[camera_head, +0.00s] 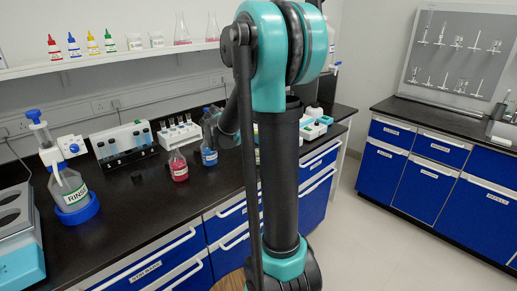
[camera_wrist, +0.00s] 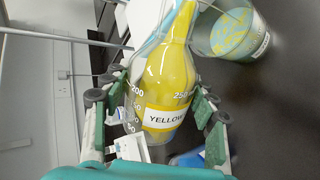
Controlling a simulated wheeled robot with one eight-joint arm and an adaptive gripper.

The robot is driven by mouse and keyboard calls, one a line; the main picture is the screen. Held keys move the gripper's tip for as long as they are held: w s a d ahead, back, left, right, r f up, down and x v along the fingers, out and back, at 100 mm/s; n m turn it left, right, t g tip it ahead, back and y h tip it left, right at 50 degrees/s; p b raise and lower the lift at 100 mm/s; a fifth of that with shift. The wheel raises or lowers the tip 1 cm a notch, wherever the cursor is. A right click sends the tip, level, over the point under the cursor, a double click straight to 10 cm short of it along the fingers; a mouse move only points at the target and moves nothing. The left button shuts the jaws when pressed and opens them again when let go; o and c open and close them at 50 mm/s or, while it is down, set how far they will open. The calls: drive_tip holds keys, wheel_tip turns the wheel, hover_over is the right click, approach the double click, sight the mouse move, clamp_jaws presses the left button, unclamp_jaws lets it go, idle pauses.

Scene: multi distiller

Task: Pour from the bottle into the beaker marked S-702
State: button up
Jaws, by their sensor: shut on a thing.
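A clear conical bottle labelled YELLOW (camera_wrist: 172,88), with yellow liquid and volume marks, sits between the fingers of my gripper (camera_wrist: 160,98) in the wrist view. The gripper is shut on it. The yellow reaches up into the neck, and its mouth is cut off by the top edge. A clear beaker (camera_wrist: 232,35) with a white label stands at the upper right, close to the bottle's neck. Yellow and blue-grey patches show in it; the label is too small to read. In the head view my arm hides the gripper, the yellow bottle and this beaker.
On the black bench (camera_head: 135,215) stand a red bottle (camera_head: 179,170), a blue bottle (camera_head: 209,155), a tube rack (camera_head: 180,134) and a RINSE bottle (camera_head: 70,188). A shelf (camera_head: 130,58) with small dropper bottles runs above. The front of the bench is mostly clear.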

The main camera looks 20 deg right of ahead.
drive_tip(key=r+n+h, duration=0.1)
drive_tip(key=n+g+h, duration=0.1)
drive_tip(key=r+n+h, duration=0.1)
drive_tip(key=shift+s+d+r+g, duration=0.1)
drive_tip(key=shift+d+r+g, duration=0.15)
drive_tip(key=shift+r+g, duration=0.05)
drive_tip(key=shift+s+d+r, duration=0.15)
drive_tip(key=shift+s+d, duration=0.05)
drive_tip(key=shift+s+d+n+h, duration=0.1)
drive_tip(key=shift+d+n+h, duration=0.05)
drive_tip(key=shift+n+h, duration=0.35)
drive_tip(key=shift+d+f+n+g+h+b, duration=0.1)
drive_tip(key=shift+f+n+g+h+b, duration=0.35)
drive_tip(key=shift+f+n+h, duration=0.2)
drive_tip(key=shift+a+r+n+h, duration=0.1)
drive_tip(key=shift+a+n+h, duration=0.2)
drive_tip(key=shift+n+h, duration=0.3)
drive_tip(key=shift+w+a+n+h+b, duration=0.2)
drive_tip(key=shift+n+h+b, duration=0.25)
drive_tip(key=shift+n, duration=0.2)
drive_tip(key=shift+w+a+n+h+b, duration=0.1)
drive_tip(key=shift+w+n+h+b, duration=0.15)
drive_tip(key=shift+n+h, duration=0.3)
drive_tip(key=shift+a+r+n+h+b, duration=0.1)
drive_tip(key=shift+r+n+h+b, duration=0.35)
drive_tip(key=shift+n, duration=0.3)
